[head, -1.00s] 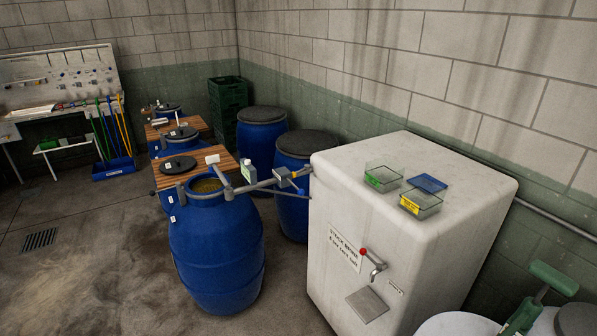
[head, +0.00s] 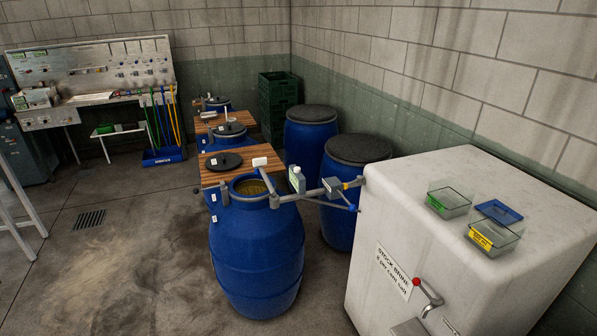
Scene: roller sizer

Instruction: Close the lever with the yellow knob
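A grey pipe assembly (head: 308,193) runs from the open blue barrel (head: 257,250) toward the white tank (head: 470,220). A blue tip (head: 352,208) is at the end of a thin bar below. The tap (head: 431,296) on the white tank's front carries a red knob (head: 417,282). Neither of my grippers is in view.
Lidded blue barrels (head: 357,170) stand behind the pipe. Clear bins (head: 449,202) sit on the tank. The floor at left (head: 120,240) is mostly free, with a drain grate (head: 89,219).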

